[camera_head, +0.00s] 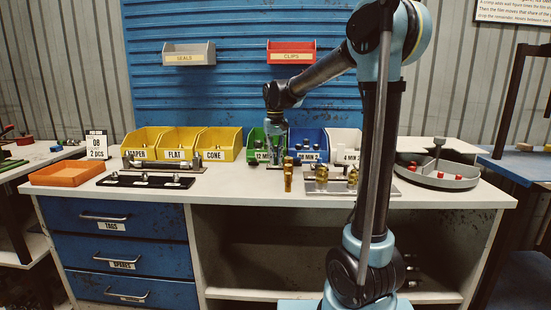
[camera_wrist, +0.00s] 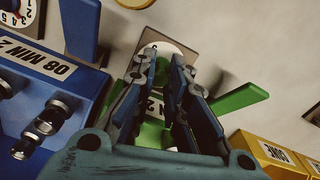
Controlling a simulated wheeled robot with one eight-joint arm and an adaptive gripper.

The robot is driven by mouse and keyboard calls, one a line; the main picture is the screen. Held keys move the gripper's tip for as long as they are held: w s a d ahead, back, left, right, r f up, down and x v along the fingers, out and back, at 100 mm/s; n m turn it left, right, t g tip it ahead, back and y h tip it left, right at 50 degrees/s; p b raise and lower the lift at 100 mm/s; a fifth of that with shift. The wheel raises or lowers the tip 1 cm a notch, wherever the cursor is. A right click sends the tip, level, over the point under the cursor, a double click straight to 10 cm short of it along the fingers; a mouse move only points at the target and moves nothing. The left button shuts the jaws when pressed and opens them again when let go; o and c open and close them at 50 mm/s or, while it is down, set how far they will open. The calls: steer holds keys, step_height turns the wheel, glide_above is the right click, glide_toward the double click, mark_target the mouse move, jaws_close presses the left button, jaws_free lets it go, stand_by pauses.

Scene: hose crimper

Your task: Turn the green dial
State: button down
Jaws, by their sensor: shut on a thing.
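My gripper reaches down over the green bin (camera_head: 256,150) in the head view, at the back of the bench. In the wrist view my gripper (camera_wrist: 164,62) has its fingertips at a round white dial face (camera_wrist: 158,46) on a brown plate, beyond the green bin (camera_wrist: 240,97). Another dial (camera_wrist: 14,14), white with red marks, shows at the top left of the wrist view.
A blue bin (camera_wrist: 40,75) with metal fittings stands close beside my gripper, and a yellow bin (camera_wrist: 275,150) is on the other side. Brass fittings (camera_head: 288,178) stand in front on the bench. A grey round tray (camera_head: 438,181) is at the right, an orange tray (camera_head: 68,174) at the left.

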steer(key=shift+w+n, duration=0.1)
steer(key=shift+n, duration=0.6)
steer(key=c, duration=1.6)
jaws_free()
steer(key=shift+o, duration=0.2)
steer(key=shift+r, duration=0.15)
step_height(320, 180, up, 12)
steer(key=shift+f, duration=0.2)
